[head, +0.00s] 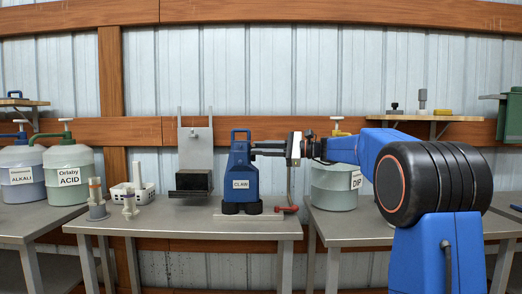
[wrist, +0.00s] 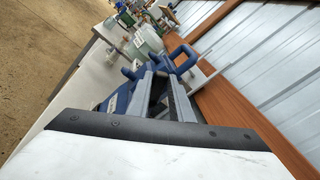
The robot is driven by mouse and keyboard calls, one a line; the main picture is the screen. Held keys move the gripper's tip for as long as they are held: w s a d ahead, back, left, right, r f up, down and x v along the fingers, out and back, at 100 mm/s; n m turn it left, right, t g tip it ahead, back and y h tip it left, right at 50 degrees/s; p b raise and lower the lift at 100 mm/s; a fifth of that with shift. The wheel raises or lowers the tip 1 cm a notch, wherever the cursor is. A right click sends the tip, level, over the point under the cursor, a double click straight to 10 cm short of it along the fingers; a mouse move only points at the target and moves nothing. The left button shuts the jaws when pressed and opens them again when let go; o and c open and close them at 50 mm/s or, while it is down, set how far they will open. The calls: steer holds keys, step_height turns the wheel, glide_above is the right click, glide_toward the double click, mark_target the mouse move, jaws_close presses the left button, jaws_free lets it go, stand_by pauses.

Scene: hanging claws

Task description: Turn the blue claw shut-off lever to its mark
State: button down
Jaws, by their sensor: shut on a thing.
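The blue claw (head: 240,183), with a white CLAW label and a top handle, stands upright on the middle bench. My gripper (head: 257,149) reaches in from the right at the claw's upper right side. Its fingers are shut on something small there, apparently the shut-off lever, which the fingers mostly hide. In the wrist view my gripper (wrist: 160,92) has its fingers beside the claw's blue body, with the claw's blue handle (wrist: 183,58) just beyond. I cannot make out the lever's mark in either view.
A grey stand with a black block (head: 194,180) is left of the claw. A thin hanging line with a red end (head: 287,209) is right of it. A green DIP container (head: 335,190) stands behind my arm. A white rack (head: 132,192) and small grey fixtures are further left.

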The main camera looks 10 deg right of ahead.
steer(key=shift+w+d+r+m+g+h, duration=0.15)
steer(key=shift+w+m, duration=0.25)
steer(key=shift+m, duration=0.45)
steer(key=shift+w+d+r+m+g+h, duration=0.15)
steer(key=shift+w+m, duration=0.25)
steer(key=shift+m, duration=0.5)
steer(key=shift+w+r+m+g+h, duration=0.15)
steer(key=shift+w+m, duration=0.25)
steer(key=shift+m, duration=0.45)
steer(key=c, duration=1.6)
jaws_free()
steer(key=shift+r, duration=0.15)
step_height(320, 180, up, 10)
steer(key=shift+f, duration=0.1)
steer(key=shift+d, duration=0.1)
